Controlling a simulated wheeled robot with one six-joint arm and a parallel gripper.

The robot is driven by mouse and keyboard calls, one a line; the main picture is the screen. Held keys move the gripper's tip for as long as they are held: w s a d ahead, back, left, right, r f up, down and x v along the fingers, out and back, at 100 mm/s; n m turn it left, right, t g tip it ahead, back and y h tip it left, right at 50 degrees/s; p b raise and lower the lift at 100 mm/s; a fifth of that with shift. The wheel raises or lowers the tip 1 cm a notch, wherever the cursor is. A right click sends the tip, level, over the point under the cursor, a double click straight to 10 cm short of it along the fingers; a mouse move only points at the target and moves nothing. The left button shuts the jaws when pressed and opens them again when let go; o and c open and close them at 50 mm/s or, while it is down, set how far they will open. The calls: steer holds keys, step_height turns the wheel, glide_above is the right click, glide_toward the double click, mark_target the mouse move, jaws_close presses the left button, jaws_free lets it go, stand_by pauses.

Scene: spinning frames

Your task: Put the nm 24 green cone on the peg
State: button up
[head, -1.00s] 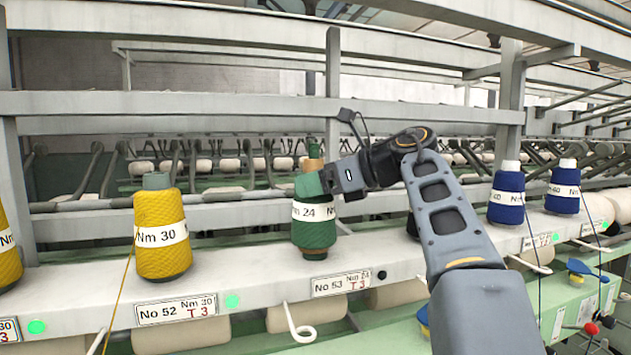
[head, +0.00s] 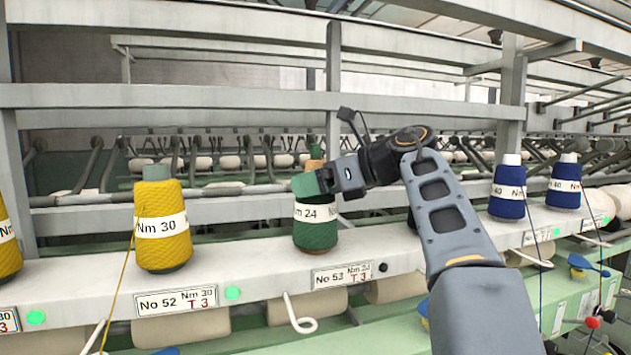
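The green cone (head: 316,228) with a white "Nm 24" label stands upright in the middle, above the white rail over the "No 53" plate (head: 342,275). My gripper (head: 316,182) reaches in from the right at the cone's top and appears closed on it, though the fingertips are partly hidden. A dark base shows just under the cone. I cannot tell whether the cone rests fully on it. The peg itself is hidden. A brown piece with a green tip (head: 316,163) shows just above the gripper; I cannot tell what it belongs to.
A yellow "Nm 30" cone (head: 162,228) stands to the left, with another yellow cone (head: 6,240) at the left edge. Two blue cones (head: 507,190) (head: 565,183) stand to the right. The white rail (head: 250,258) runs below; metal beams (head: 260,100) cross behind.

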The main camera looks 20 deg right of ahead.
steer(key=shift+o, duration=0.3)
steer(key=shift+d, duration=0.1)
steer(key=shift+d, duration=0.15)
steer(key=v, duration=1.3)
steer(key=shift+s, duration=0.3)
steer(key=shift+r, duration=0.15)
